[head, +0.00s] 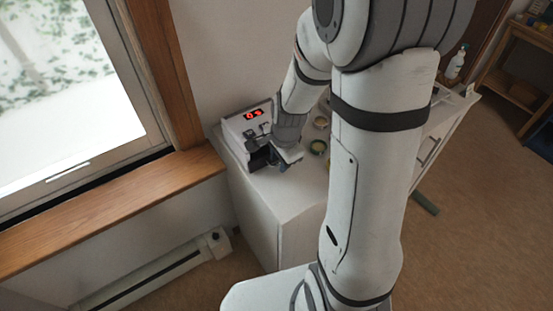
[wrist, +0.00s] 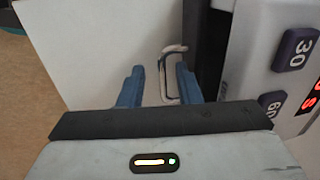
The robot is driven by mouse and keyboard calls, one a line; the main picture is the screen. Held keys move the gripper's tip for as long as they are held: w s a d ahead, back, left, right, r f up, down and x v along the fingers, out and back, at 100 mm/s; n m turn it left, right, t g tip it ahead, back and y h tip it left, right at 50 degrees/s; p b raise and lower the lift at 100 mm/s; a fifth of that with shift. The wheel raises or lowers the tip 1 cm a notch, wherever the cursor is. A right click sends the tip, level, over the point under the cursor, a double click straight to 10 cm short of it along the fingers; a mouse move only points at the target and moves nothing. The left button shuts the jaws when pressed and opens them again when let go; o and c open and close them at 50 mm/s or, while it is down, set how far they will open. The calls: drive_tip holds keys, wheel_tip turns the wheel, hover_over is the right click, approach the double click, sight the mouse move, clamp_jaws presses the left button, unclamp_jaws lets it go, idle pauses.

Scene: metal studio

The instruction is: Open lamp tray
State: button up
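The lamp (head: 250,125) is a small white box with a red lit display, standing on a white cabinet near the window. In the wrist view the lamp (wrist: 265,55) is at the right, with dark buttons marked 30 and 60. Beside the buttons is a dark front strip (wrist: 210,55). A thin metal loop handle (wrist: 164,70) stands out there, probably the tray's. My gripper (wrist: 158,80) is open, its blue fingers apart, with the handle between or just beyond the tips, closer to the right finger. In the head view my gripper (head: 282,160) is in front of the lamp. The tray itself is mostly hidden.
The white cabinet top (head: 290,195) is clear in front of the lamp. Small round jars (head: 318,147) stand to the right of my gripper, partly behind my arm. A wooden window sill (head: 110,205) borders the cabinet at left. A wooden shelf (head: 515,95) stands far right.

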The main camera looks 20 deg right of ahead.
clamp_jaws()
idle(0.6)
